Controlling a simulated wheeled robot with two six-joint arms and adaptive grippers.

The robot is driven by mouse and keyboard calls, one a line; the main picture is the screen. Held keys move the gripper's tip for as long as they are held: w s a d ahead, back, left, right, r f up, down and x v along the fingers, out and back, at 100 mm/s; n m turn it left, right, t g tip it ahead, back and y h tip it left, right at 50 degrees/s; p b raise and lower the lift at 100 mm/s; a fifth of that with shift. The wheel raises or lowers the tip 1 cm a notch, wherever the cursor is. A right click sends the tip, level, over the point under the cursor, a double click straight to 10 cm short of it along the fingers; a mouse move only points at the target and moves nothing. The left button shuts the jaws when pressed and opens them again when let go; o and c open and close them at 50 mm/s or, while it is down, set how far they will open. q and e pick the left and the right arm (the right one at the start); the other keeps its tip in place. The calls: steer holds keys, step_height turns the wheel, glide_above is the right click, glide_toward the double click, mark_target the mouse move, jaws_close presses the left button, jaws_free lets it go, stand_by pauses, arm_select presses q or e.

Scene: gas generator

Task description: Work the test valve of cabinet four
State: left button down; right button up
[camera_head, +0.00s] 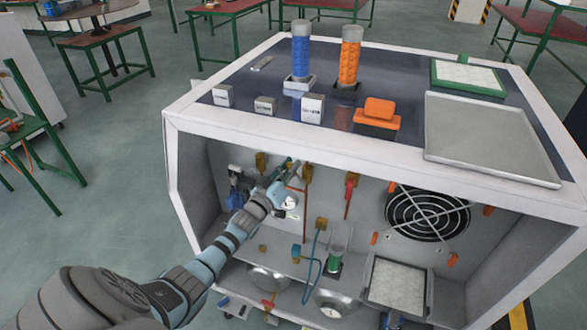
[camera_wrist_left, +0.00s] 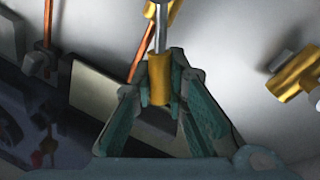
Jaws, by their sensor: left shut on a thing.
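The cabinet (camera_head: 345,150) is a white box with an open front, with pipes and brass fittings inside. My left gripper (camera_head: 284,178) reaches into its upper left part from the lower left. In the left wrist view, my left gripper (camera_wrist_left: 159,88) is shut on a brass valve piece (camera_wrist_left: 158,78) with a silver stem above it. The fingers lie on both sides of the brass piece. In the head view the gripper hides this piece. Which fitting is labelled the test valve cannot be read. My right gripper is not in view.
A red-handled fitting (camera_head: 350,186) and a copper pipe (camera_head: 306,212) are right of my gripper. A fan grille (camera_head: 428,214) and a green-filled glass (camera_head: 336,250) stand further right. Another brass fitting (camera_wrist_left: 292,74) is close by in the wrist view. Blue (camera_head: 301,50) and orange (camera_head: 349,55) columns stand on top.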

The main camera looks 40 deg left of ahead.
arm_select(q)
steer(key=a+f+n+y+b, duration=0.3)
steer(key=f+n+b, duration=0.3)
steer(key=n, duration=0.8)
steer(key=shift+s+a+f+n+t+y+b, duration=0.15)
steer(key=shift+s+a+n+t+y+b, duration=0.25)
steer(key=shift+b, duration=1.1)
steer(key=shift+d, duration=0.15)
steer(key=c, duration=1.6)
jaws_free()
steer(key=shift+o, duration=0.2)
steer(key=shift+s, duration=0.1)
steer(key=v, duration=1.2)
